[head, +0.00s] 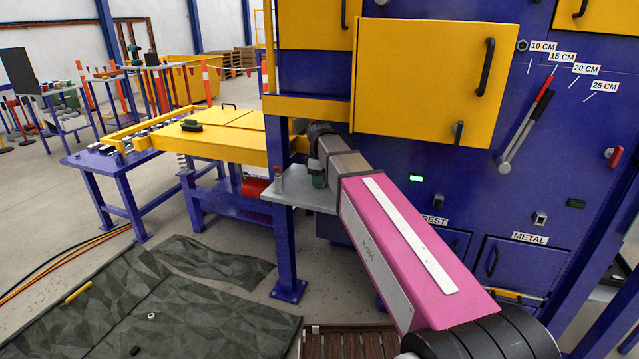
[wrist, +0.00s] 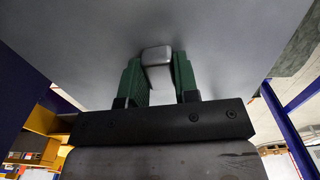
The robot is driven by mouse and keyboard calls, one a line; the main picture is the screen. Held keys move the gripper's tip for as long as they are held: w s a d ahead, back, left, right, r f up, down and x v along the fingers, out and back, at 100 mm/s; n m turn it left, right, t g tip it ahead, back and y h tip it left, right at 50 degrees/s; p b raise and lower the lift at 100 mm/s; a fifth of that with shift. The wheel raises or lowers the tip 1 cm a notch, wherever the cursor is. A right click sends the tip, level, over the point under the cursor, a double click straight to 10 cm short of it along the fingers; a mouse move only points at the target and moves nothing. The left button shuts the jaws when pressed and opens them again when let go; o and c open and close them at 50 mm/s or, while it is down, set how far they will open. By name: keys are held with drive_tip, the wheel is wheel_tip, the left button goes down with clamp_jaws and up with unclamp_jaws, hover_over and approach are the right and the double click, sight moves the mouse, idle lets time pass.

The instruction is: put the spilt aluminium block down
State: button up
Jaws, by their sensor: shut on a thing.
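My gripper (wrist: 158,80) has green fingers shut on a pale grey aluminium block (wrist: 157,57), gripped between its two sides. Beyond the block, a flat grey surface fills much of the wrist view; I cannot tell whether the block touches it. In the head view my gripper (head: 319,177) is partly hidden by my arm, over the small grey shelf (head: 303,200) at the corner of the blue frame. The block cannot be made out there.
A small metal piece (head: 279,180) stands on the shelf, left of my gripper. Dark mats (head: 170,310) and hoses cover floor at the left.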

drive_tip(key=shift+r, duration=0.55)
drive_tip(key=r, duration=0.1)
drive_tip(key=s+r, duration=0.1)
drive_tip(key=r, duration=0.1)
drive_tip(key=shift+a+r, duration=0.15)
drive_tip(key=shift+r, duration=0.1)
drive_tip(key=s+a+r, duration=0.4)
drive_tip(key=s+r, duration=0.2)
drive_tip(key=s, duration=0.3)
drive_tip(key=shift+s+a+r, duration=0.2)
drive_tip(key=shift+s+a, duration=0.05)
drive_tip(key=shift+a, duration=0.1)
